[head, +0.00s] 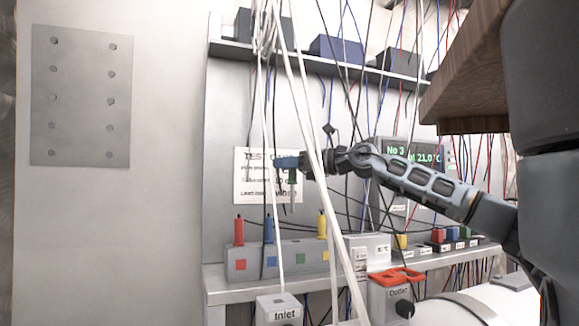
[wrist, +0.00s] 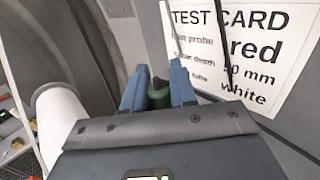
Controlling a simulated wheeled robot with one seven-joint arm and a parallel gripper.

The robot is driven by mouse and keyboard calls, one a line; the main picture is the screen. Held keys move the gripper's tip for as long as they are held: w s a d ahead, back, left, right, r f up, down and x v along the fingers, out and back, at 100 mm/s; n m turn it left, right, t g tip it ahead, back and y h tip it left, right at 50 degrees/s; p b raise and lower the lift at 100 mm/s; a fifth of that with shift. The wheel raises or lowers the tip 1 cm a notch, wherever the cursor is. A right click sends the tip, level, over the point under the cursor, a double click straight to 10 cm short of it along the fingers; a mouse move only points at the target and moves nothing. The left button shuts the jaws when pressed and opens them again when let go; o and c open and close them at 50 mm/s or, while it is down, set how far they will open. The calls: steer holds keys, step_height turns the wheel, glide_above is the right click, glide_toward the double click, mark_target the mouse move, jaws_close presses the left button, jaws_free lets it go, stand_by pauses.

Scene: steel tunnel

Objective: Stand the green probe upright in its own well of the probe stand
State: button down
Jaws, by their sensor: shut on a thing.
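My gripper (head: 288,163) is shut on the green probe (head: 292,177), held above the probe stand in front of the test card. In the wrist view the green probe (wrist: 158,93) sits between the two blue fingers of my gripper (wrist: 157,88). In the head view it points down, its thin tip well clear of the stand. The grey probe stand (head: 285,247) sits on the lower shelf with red, blue, green and yellow squares on its front. The red probe (head: 239,231), blue probe (head: 269,230) and yellow probe (head: 322,225) stand upright in it. No probe stands above the green square.
White cables (head: 275,200) hang in front of the stand and near my gripper. The test card (head: 262,177) is on the wall behind. An Inlet box (head: 278,308) and an Outlet box (head: 388,300) with a red handle stand in front. A wooden shelf (head: 470,95) overhangs at upper right.

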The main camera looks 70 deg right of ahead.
steer(key=shift+s+d+f, duration=0.15)
steer(key=shift+s+d, duration=0.2)
steer(key=shift+s, duration=0.05)
steer(key=shift+f+b, duration=0.1)
steer(key=shift+b, duration=0.3)
steer(key=shift+f+b, duration=2.25)
steer(key=shift+f, duration=0.55)
steer(key=shift+b, duration=0.8)
steer(key=shift+f+b, duration=2.1)
steer(key=shift+f, duration=0.6)
